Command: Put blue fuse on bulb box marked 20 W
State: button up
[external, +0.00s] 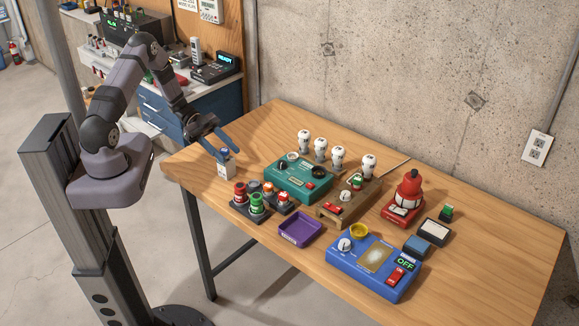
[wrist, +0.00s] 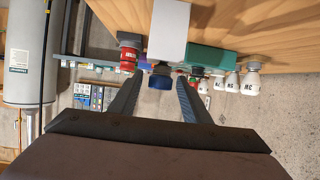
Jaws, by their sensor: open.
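A small white box (external: 227,169) with a label too small to read stands upright near the table's left end. The blue fuse (external: 225,154) is on its top. In the wrist view the white box (wrist: 168,32) appears upside down, with the dark blue fuse (wrist: 160,81) at its end. My gripper (external: 229,145) is open at the box top. In the wrist view its fingers (wrist: 160,78) lie on either side of the blue fuse, with visible gaps.
A dark rack with red and green fuses (external: 256,203) stands right of the box. A teal device (external: 299,178) and white bulbs (external: 320,149) are behind it. A purple tray (external: 300,230) and blue OFF device (external: 374,266) are nearer the front. The table's left edge is close.

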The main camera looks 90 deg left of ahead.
jog(key=b+v, duration=0.5)
jog(key=v, duration=0.7)
jog(key=w+d+r+n+t+y, duration=0.1)
jog(key=w+r+n+y, duration=0.3)
jog(key=w, duration=0.8)
jog(key=w+r+y, duration=0.1)
jog(key=w+y, duration=0.6)
jog(key=w, duration=0.5)
jog(key=s+d+f+n+g, duration=0.1)
jog(key=s+d+f+g, duration=0.1)
jog(key=s+d, duration=0.6)
jog(key=s+d+f+n+g+h, duration=0.1)
jog(key=s+d+f+n+g, duration=0.1)
jog(key=s+d+g, duration=0.3)
jog(key=s+d+f+n+g+h, duration=0.1)
jog(key=s+d+f+g, duration=0.2)
jog(key=s+d, duration=0.8)
jog(key=d+g, duration=0.1)
jog(key=d, duration=0.3)
jog(key=shift+s+d+f, duration=0.2)
jog(key=shift+s+d, duration=0.05)
jog(key=shift+d, duration=0.05)
